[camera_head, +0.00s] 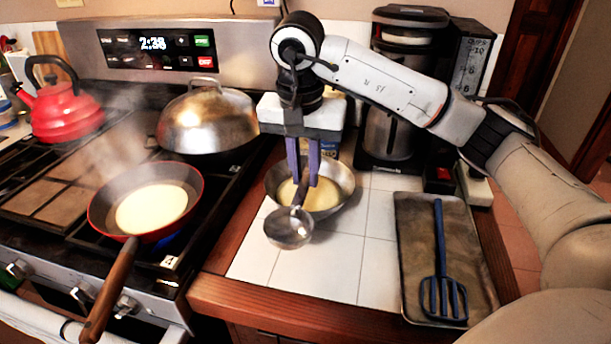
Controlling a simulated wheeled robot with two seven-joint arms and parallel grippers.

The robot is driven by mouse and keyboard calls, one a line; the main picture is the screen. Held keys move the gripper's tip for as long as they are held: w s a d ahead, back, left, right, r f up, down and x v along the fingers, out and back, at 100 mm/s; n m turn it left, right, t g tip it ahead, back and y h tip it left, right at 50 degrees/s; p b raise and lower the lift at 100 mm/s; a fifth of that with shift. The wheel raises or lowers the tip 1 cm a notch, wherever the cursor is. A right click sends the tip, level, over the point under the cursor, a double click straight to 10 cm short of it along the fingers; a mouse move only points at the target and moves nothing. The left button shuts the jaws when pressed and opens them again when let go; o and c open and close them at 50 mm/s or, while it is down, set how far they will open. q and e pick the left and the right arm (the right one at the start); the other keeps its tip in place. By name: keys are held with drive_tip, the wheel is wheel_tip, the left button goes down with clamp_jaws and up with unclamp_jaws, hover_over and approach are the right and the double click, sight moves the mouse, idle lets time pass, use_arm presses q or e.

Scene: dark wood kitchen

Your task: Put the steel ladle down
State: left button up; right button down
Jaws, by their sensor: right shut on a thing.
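The steel ladle (289,229) is in my right gripper (302,182), its round bowl hanging toward the front over the white tiled counter. The gripper's two purple fingers point down and are shut on the ladle's handle. A steel bowl of pale yellow batter (341,178) stands just behind the ladle, partly hidden by the fingers. I cannot tell whether the ladle touches the bowl's rim or the tiles. My left gripper is not in view.
A metal tray (479,262) with a blue slotted spatula (440,260) lies on the right. A red-rimmed pan (197,200) with pale batter steams on the stove. A domed lid (208,120), red kettle (64,105) and coffee maker (391,145) stand behind. Tiles (345,260) in front are free.

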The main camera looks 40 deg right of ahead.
sight(303, 187)
drive_tip(key=shift+f, duration=0.35)
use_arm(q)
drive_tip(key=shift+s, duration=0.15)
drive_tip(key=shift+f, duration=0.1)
use_arm(e)
drive_tip(key=shift+f+b, duration=0.3)
drive_tip(key=shift+f, duration=0.15)
drive_tip(key=c, duration=1.7)
unclamp_jaws()
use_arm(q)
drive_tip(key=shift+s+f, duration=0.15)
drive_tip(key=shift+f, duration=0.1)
use_arm(e)
drive_tip(key=shift+o, duration=0.2)
drive_tip(key=shift+r, duration=0.1)
